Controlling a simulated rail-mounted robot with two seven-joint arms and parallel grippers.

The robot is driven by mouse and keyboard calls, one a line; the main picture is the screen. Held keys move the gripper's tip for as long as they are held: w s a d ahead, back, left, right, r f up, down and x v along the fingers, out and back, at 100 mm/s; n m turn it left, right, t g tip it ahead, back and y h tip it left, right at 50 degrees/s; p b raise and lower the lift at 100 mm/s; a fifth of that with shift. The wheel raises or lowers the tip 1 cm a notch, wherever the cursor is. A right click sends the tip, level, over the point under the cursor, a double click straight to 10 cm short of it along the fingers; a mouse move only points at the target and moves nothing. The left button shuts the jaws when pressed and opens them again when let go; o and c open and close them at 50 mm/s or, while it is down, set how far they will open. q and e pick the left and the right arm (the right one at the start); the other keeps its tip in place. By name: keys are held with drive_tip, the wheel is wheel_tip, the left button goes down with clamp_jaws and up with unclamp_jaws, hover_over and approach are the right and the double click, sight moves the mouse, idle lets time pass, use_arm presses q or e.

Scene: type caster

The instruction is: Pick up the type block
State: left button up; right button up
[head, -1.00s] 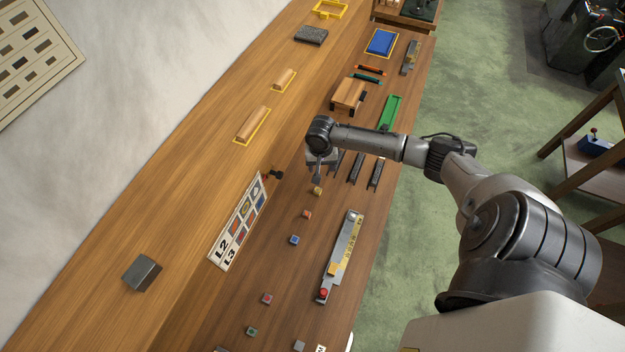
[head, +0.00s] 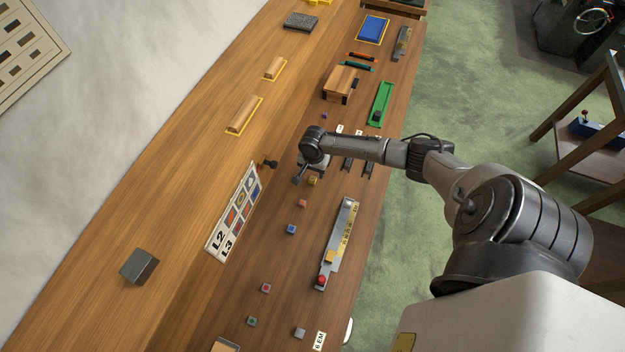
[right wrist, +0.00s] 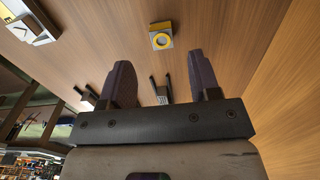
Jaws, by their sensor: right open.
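Several small coloured type blocks lie spread along the bench. A yellow block (head: 312,180) is the closest to my right gripper (head: 301,178), which hangs over the bench just left of it in the head view. In the right wrist view a grey block with a yellow ring on its face (right wrist: 161,37) lies beyond the fingertips, roughly midway between them. My right gripper (right wrist: 159,63) is open and empty, its two dark fingers apart. Further blocks are orange (head: 302,203), blue (head: 291,229), pink (head: 265,288) and green (head: 252,321). My left gripper is out of view.
A grey composing rail (head: 340,240) with a red knob lies right of the blocks. A card with pictures (head: 234,215) stands to their left. Dark rails (head: 370,165) lie beside my right wrist. A grey metal block (head: 139,267) sits on the upper ledge.

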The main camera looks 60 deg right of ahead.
sight(312, 178)
drive_tip(key=shift+w+a+f, duration=0.1)
drive_tip(key=shift+w+f, duration=0.05)
drive_tip(key=shift+f, duration=2.6)
drive_tip(key=shift+c, duration=0.3)
drive_tip(key=c, duration=1)
drive_tip(key=shift+r, duration=0.1)
drive_tip(key=shift+r, duration=0.5)
wheel_tip(312, 178, up, 3)
drive_tip(key=shift+r, duration=0.1)
drive_tip(key=s+r+p, duration=0.1)
drive_tip(key=s+r, duration=0.5)
drive_tip(key=s, duration=0.5)
drive_tip(key=shift+s+r, duration=0.3)
drive_tip(key=shift+s, duration=0.05)
